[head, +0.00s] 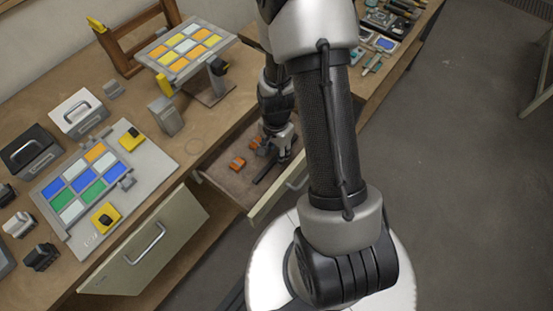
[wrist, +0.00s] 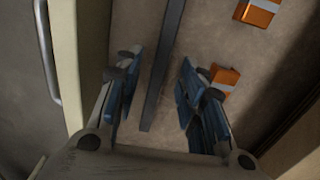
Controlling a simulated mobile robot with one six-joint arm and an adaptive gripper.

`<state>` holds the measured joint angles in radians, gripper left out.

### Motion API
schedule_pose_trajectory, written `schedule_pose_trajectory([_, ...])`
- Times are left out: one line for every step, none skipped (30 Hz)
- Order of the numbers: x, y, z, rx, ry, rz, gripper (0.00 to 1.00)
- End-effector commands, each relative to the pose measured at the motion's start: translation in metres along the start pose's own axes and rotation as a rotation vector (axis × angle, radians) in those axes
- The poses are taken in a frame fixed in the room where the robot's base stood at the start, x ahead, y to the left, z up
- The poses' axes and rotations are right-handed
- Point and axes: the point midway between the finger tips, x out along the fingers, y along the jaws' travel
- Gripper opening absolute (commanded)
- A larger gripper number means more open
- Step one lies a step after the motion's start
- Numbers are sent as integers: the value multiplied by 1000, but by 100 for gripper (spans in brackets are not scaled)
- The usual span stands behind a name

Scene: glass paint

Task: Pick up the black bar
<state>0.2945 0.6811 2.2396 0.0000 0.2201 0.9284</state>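The black bar (wrist: 165,60) lies in an open drawer (wrist: 211,35). In the wrist view it is long, thin and dark, running from the top edge down to between my fingers. My gripper (wrist: 155,92) is open, with one blue-padded finger on each side of the bar and a gap on both sides. I cannot tell how far above the bar the fingertips are. In the head view the bar (head: 268,170) lies near the drawer front, and my gripper (head: 279,150) is over the drawer, partly hidden by my arm.
Orange blocks (head: 237,163) lie in the drawer; in the wrist view one orange block (wrist: 225,77) is close to the right finger. The drawer front (wrist: 92,40) with its handle (wrist: 46,55) is at left. The workbench (head: 190,150) holds a panel of coloured tiles (head: 160,165).

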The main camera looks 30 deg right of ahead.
Motion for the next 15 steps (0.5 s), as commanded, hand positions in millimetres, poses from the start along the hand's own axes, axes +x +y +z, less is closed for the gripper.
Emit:
schedule_pose_trajectory([12, 1, 1, -1, -2, 3, 37])
schedule_pose_trajectory([15, 1, 1, -1, -2, 2, 37])
schedule_pose_trajectory([18, 0, 1, -1, -1, 2, 37])
schedule_pose_trajectory([19, 0, 1, -1, -1, 1, 37])
schedule_pose_trajectory([19, 0, 1, -1, -1, 1, 37])
schedule_pose_trajectory([19, 0, 1, -1, 0, 0, 37])
schedule_pose_trajectory([18, 0, 1, -1, 0, 0, 37])
schedule_pose_trajectory([18, 0, 1, -1, 0, 0, 37])
schedule_pose_trajectory([18, 0, 1, -1, 0, 0, 37])
schedule_pose_trajectory([18, 0, 1, -1, 0, 0, 37])
schedule_pose_trajectory([18, 0, 1, -1, 0, 0, 35])
schedule_pose_trajectory([18, 0, 1, -1, 0, 0, 32])
schedule_pose_trajectory([18, 0, 1, -1, 0, 0, 30])
schedule_pose_trajectory([18, 0, 1, -1, 0, 0, 28])
schedule_pose_trajectory([18, 0, 1, 0, 0, 0, 25])
